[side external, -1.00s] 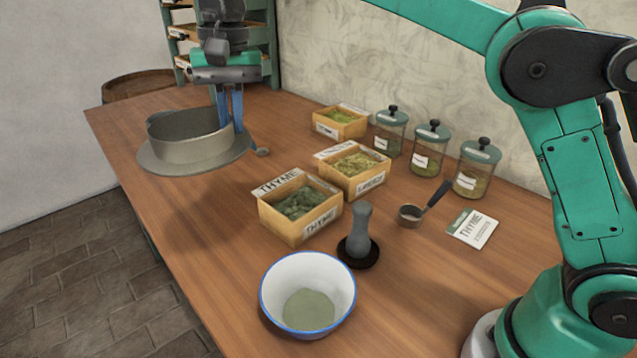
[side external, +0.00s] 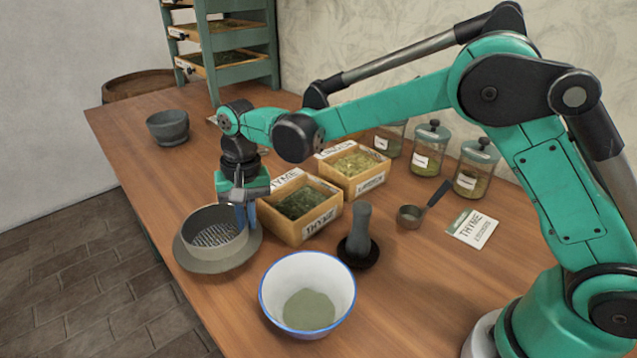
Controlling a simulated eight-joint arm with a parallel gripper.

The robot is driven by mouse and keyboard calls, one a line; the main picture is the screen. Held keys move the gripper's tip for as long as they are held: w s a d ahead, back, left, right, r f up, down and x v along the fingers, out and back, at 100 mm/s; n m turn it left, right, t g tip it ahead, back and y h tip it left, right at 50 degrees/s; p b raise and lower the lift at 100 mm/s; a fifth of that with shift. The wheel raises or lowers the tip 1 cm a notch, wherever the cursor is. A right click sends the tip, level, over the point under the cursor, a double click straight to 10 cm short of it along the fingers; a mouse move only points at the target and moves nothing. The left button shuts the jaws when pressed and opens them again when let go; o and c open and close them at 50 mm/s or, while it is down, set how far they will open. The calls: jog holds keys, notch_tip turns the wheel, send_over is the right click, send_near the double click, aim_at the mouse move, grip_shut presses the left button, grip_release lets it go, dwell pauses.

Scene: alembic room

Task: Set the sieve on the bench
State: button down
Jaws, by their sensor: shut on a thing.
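The sieve (side external: 213,267) is a grey round pan with a wide flat rim and a mesh floor. It is level, near the bench's left edge in the picture, left of the white bowl. My gripper (side external: 245,214) points down with its blue fingers shut on the sieve's wall at its right side. The fingertips are partly hidden by the wall. I cannot tell whether the sieve's underside touches the wooden bench (side external: 420,310) or is slightly above it.
A white blue-rimmed bowl (side external: 338,283) holding green powder stands close right of the sieve. A thyme box (side external: 300,240), a pestle (side external: 361,228) and a scoop (side external: 411,215) stand behind. A dark mortar (side external: 168,131) is at the back left. Bench between mortar and sieve is clear.

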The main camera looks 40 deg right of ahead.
jog(key=shift+f, duration=1.7)
jog(key=shift+f, duration=0.1)
jog(key=c, duration=1)
grip_release()
jog(key=shift+o, duration=0.2)
notch_tip(320, 180, up, 12)
jog(key=s+d+n+t, duration=0.4)
jog(key=s+d+t, duration=0.3)
jog(key=s+d, duration=0.5)
jog(key=s, duration=0.2)
jog(key=shift+s+d+f+n+h, duration=0.2)
jog(key=shift+s+d+n+h, duration=0.1)
jog(key=shift+s+h, duration=0.1)
